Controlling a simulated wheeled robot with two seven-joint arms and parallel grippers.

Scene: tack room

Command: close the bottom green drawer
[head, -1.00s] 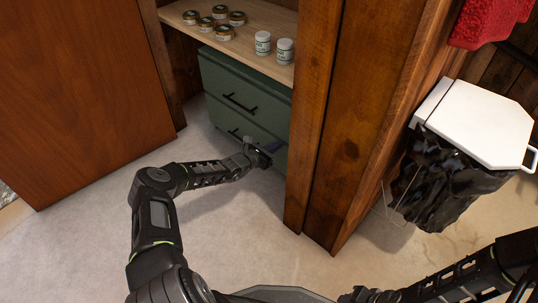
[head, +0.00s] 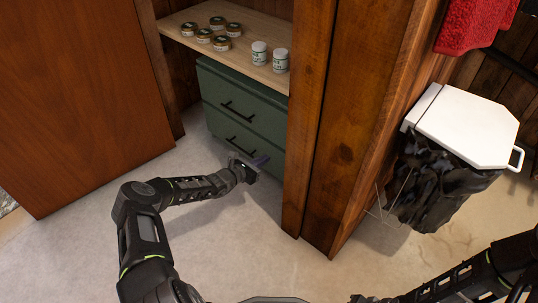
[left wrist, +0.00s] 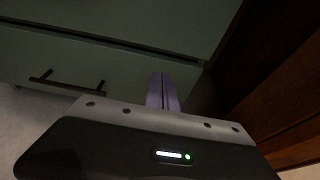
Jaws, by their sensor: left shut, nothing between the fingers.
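A green drawer cabinet (head: 220,90) stands under the wooden shelf. Its bottom green drawer (head: 218,124) has a dark bar handle and also shows in the left wrist view (left wrist: 100,68), where its front looks nearly flush, with a thin dark seam above it. My left gripper (head: 261,160) is shut and empty, low before the right part of the bottom drawer. Its purple fingertips (left wrist: 162,90) point at the drawer front, right of the handle; I cannot tell whether they touch. My right gripper (head: 372,299) is at the bottom edge, mostly cut off.
Several jars (head: 204,34) and two white tubs (head: 260,52) stand on the shelf (head: 270,78). A wooden post (head: 305,130) is close right of the cabinet. An open brown door (head: 80,100) is left. A white-lidded bin (head: 465,125) stands right. Floor in front is clear.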

